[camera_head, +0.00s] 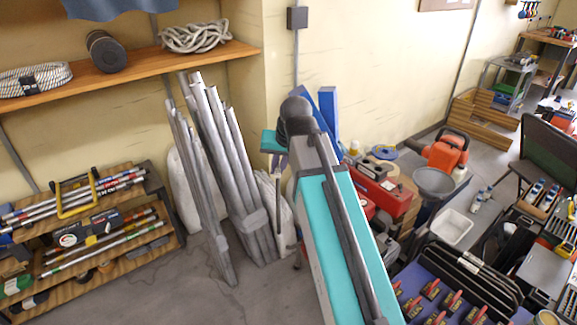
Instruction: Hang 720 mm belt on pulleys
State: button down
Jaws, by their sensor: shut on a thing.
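My teal and grey arm reaches away from the camera up the middle of the view. My gripper (279,161) is small at its far end, left of the dark joint, and partly hidden by the arm. It is shut on a dark narrow strip (279,205) that hangs down below it and looks like the belt, though its loop and any marking are too small to read. I cannot make out any pulleys in this view. The arm covers part of the floor and whatever lies behind it.
Long grey metal pieces (220,170) lean on the wall left of my gripper. A low wooden rack (110,275) stands at the left. A red machine (380,187) and a grey funnel (433,182) crowd the right. Bare floor (215,300) shows at the front left.

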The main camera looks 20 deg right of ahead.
jog(key=shift+s+a+n+y, duration=0.1)
jog(key=shift+a+n+y, duration=0.15)
jog(key=shift+n, duration=0.6)
jog(key=shift+s+a+n+y, duration=0.15)
jog(key=shift+n+y, duration=0.2)
jog(key=shift+n, duration=0.5)
jog(key=shift+w+a, duration=0.1)
jog(key=shift+a, duration=0.05)
